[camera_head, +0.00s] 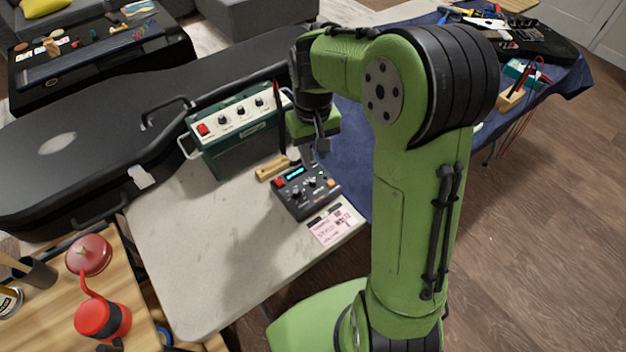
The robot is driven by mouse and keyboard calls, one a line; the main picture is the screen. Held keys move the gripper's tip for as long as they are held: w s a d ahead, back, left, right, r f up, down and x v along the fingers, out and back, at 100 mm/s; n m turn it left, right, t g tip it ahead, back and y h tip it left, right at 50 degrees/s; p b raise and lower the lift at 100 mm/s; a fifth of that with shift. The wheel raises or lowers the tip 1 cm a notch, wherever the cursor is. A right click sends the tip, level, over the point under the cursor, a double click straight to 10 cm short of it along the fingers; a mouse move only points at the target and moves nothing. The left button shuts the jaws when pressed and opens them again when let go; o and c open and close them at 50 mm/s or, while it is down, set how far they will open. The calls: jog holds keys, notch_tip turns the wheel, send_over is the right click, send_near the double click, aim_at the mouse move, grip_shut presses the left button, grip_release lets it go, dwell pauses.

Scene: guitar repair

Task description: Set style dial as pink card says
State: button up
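A dark grey box (292,204) with a lit blue display (294,171), a red button (279,183) and several small knobs lies on the pale table. Which knob is the style dial, and where it points, is too small to tell. The pink card (336,224) lies flat by the box's near right side. It has handwriting that seems to include "STYLE", but the setting is not clearly legible. My gripper (322,147) points down just above the far right part of the box. Its fingers are small and partly hidden, and I see no clear contact with a knob.
A green amplifier-like box (236,128) with knobs and a red switch stands behind the dark box. A wooden block (272,169) with upright tools sits between them. A black guitar case (75,150) lies at left. The table (215,265) is clear at front left.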

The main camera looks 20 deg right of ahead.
aim_at(313, 181)
notch_tip(313, 181, down, 10)
jog(key=b, duration=0.3)
jog(key=shift+r, duration=0.2)
jog(key=shift+c, duration=0.3)
grip_shut()
